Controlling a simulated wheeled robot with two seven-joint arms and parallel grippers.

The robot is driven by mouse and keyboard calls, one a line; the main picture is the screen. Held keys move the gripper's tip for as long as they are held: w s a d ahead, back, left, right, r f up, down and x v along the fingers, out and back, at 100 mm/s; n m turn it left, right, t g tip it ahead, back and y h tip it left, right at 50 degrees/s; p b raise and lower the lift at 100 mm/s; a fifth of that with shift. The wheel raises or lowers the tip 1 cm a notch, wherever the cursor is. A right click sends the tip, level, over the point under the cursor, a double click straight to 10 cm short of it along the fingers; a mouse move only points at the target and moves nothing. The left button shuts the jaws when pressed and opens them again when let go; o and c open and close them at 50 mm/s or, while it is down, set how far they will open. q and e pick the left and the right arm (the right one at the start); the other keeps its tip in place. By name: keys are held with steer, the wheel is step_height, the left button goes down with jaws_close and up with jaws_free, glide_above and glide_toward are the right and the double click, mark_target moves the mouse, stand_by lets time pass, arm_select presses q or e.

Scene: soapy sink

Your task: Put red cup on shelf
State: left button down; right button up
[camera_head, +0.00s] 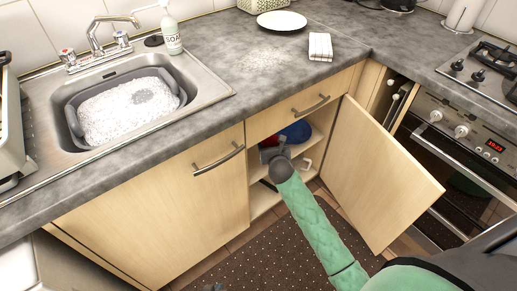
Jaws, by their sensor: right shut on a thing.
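My right arm reaches from the lower right into the open cupboard under the counter. My right gripper (271,154) is inside the opening, at the height of the cupboard shelf (307,151). It is shut on the red cup (270,142), of which only a small red patch shows behind the gripper. The fingers are mostly hidden by the wrist. I cannot tell whether the cup touches the shelf. My left gripper is not clearly visible.
A blue dish (297,131) is on the shelf, just right of the cup. The cupboard door (375,175) stands wide open on the right. A closed drawer (300,105) is above. The sink (205,84) holds a soapy basin (72,118). A plate (282,20) lies on the counter.

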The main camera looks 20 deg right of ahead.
steer(key=w+a+f, duration=0.1)
steer(key=f, duration=0.1)
steer(key=w+a+f, duration=0.1)
steer(key=f, duration=0.1)
steer(key=w+a+f, duration=0.1)
steer(key=f, duration=0.1)
steer(key=shift+w+a+f, duration=0.3)
steer(key=shift+w, duration=0.1)
arm_select(q)
steer(key=shift+s+f, duration=0.15)
steer(key=shift+f, duration=0.45)
steer(key=shift+s+f, duration=0.15)
steer(key=shift+f, duration=0.45)
arm_select(e)
steer(key=shift+f, duration=0.25)
steer(key=shift+f, duration=0.15)
steer(key=o, duration=0.8)
arm_select(q)
steer(key=shift+w, duration=0.1)
arm_select(e)
steer(key=shift+s+r, duration=0.2)
arm_select(q)
steer(key=shift+r, duration=0.65)
arm_select(e)
steer(key=v, duration=1.1)
steer(key=shift+s, duration=0.3)
